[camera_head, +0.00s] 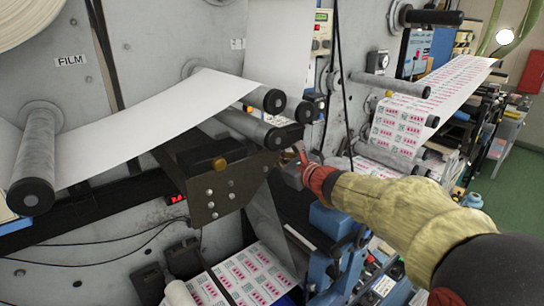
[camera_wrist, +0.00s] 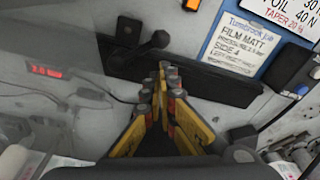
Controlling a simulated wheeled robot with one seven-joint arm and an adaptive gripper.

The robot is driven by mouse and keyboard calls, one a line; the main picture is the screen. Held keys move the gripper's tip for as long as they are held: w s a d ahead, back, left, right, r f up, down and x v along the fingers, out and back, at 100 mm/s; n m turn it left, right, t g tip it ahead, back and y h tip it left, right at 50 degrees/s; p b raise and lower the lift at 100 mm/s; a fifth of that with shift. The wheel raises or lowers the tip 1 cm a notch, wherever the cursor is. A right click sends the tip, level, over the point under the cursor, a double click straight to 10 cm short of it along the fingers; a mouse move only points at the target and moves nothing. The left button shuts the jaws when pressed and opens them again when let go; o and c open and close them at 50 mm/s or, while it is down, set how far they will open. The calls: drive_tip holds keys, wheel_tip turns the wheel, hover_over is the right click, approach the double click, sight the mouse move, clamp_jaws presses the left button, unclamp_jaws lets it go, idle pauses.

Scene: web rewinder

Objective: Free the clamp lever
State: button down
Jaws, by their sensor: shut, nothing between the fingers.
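A black lever with a round knob (camera_wrist: 154,43) shows in the wrist view on a dark bar (camera_wrist: 215,84); it looks like the clamp lever. My gripper (camera_wrist: 167,68) has its yellow-sided fingers together at the tips with nothing between them. Its tips appear just below the knob in the picture; I cannot tell whether they touch it. In the head view my gripper (camera_head: 298,152) is by the right end of a dark bracket plate (camera_head: 228,190), below the rollers. The lever cannot be made out in the head view.
A white web (camera_head: 140,115) runs over rollers (camera_head: 33,160) above the bracket. Printed label web (camera_head: 440,95) runs at the right. A red display (camera_wrist: 45,71) and paper labels (camera_wrist: 238,42) are on the machine wall. Green floor (camera_head: 515,170) is free at the far right.

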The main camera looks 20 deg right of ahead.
drive_tip(key=x, duration=0.6)
drive_tip(key=shift+w, duration=0.2)
drive_tip(key=shift+a+b, duration=0.1)
drive_tip(key=shift+b, duration=0.4)
